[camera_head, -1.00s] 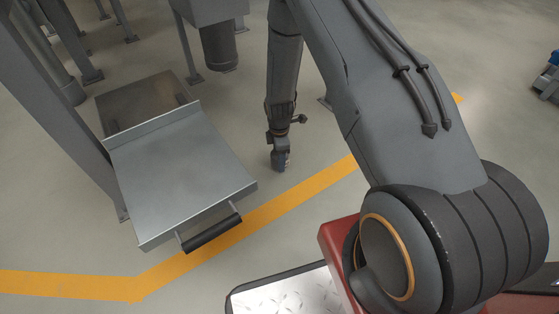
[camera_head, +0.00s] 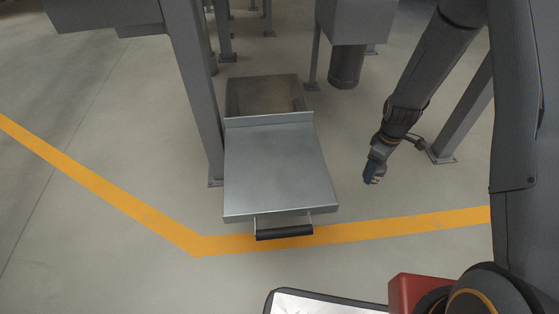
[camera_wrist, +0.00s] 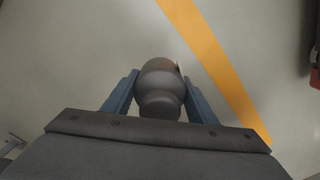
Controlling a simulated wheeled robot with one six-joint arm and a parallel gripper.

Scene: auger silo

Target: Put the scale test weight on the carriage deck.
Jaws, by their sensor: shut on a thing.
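The scale test weight (camera_wrist: 160,85) is a dark grey rounded metal piece with a knob, seen in the wrist view between the two blue fingers of my gripper (camera_wrist: 160,92). My gripper is shut on it. In the head view my gripper (camera_head: 374,174) hangs at the end of my arm, right of the carriage and apart from it. The weight cannot be made out clearly there. The carriage deck (camera_head: 276,165) is a bare flat grey metal plate with a raised back lip and a black handle (camera_head: 285,232) at its front edge.
A grey post (camera_head: 196,90) stands close along the deck's left side. A grey housing with a dark spout (camera_head: 346,66) is behind and right of the deck. Another post (camera_head: 465,110) stands right of my gripper. A yellow floor line (camera_head: 400,222) passes in front. Floor between gripper and deck is clear.

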